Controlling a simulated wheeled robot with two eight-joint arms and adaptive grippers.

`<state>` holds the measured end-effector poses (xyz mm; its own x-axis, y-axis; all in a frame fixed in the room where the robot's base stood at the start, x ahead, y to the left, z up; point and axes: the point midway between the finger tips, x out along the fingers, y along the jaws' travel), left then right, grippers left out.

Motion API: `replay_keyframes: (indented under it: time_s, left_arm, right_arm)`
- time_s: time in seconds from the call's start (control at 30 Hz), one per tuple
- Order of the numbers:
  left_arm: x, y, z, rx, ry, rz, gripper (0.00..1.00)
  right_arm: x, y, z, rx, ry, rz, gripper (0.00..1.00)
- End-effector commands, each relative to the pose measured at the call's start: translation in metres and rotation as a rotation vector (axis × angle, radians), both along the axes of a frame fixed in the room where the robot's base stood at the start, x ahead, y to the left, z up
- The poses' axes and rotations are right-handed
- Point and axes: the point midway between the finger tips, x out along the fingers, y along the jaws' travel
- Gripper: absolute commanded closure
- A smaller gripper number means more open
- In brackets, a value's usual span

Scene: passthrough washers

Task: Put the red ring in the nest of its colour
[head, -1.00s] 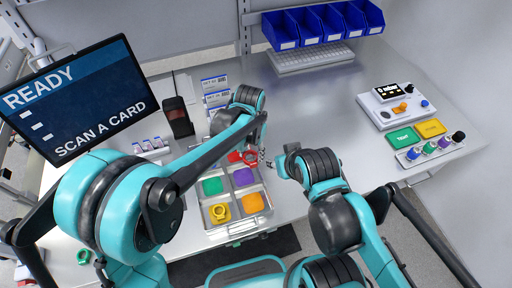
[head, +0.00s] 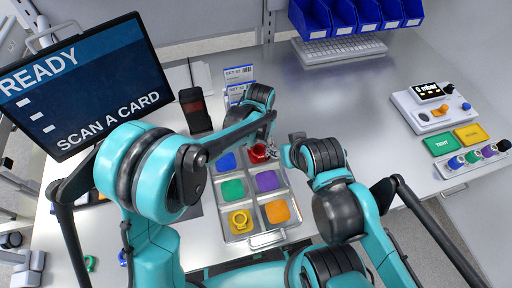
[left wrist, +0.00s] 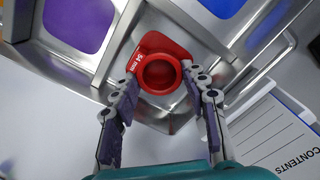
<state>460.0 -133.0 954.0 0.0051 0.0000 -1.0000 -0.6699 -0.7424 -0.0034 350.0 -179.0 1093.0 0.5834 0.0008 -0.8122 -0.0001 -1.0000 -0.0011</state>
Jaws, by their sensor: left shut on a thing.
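The red ring (head: 258,153) is at the far right compartment of the metal tray (head: 252,243). In the left wrist view, the red ring (left wrist: 160,73) lies between the fingertips of my left gripper (left wrist: 160,80), which is shut on it. A red patch marked with a size in mm shows behind the ring; I cannot tell whether it is ring or nest. Whether the ring touches the floor is unclear. In the head view, my left gripper (head: 266,146) partly covers that compartment. My right arm ends close by on the right; its fingers are not clear.
Other nests are blue (head: 225,162), green (head: 233,190), purple (head: 267,181) and orange (head: 277,211). A yellow ring (head: 239,220) sits at the near left.

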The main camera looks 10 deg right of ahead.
Motion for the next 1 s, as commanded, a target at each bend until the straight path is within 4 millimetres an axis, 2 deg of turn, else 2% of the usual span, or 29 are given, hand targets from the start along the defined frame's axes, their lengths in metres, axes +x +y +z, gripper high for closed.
replay_keyframes:
  time_s: [0.03, 0.23, 0.4, 0.43, 0.5, 0.83, 1.0]
  left_arm:
    - [0.0, -0.001, -0.006, 0.0, 0.0, 0.0, 0.75]
    - [0.0, -0.001, -0.003, 0.0, 0.0, 0.0, 0.75]
    - [0.0, -0.001, -0.009, 0.0, 0.0, 0.0, 0.75]
    - [0.0, -0.001, -0.008, 0.0, 0.0, 0.0, 0.51]
    - [0.0, -0.001, -0.007, 0.0, 0.0, 0.0, 0.35]
    - [-0.001, -0.001, -0.005, 0.0, 0.0, 0.0, 0.35]
    - [-0.001, 0.0, 0.016, 0.0, 0.0, 0.0, 0.35]
  right_arm:
    - [0.0, 0.0, -0.004, 0.0, 0.0, 0.0, 0.6]
    - [0.0, 0.0, -0.001, 0.0, 0.0, 0.0, 0.6]
    - [0.0, 0.0, -0.006, 0.0, 0.0, 0.0, 0.6]
    - [0.0, 0.0, -0.006, 0.0, 0.0, 0.0, 0.6]
    - [0.0, 0.0, -0.005, 0.0, 0.0, 0.0, 0.6]
    - [0.0, 0.0, -0.003, 0.0, 0.0, 0.0, 0.6]
    - [0.0, 0.0, 0.004, 0.0, 0.0, 0.0, 0.6]
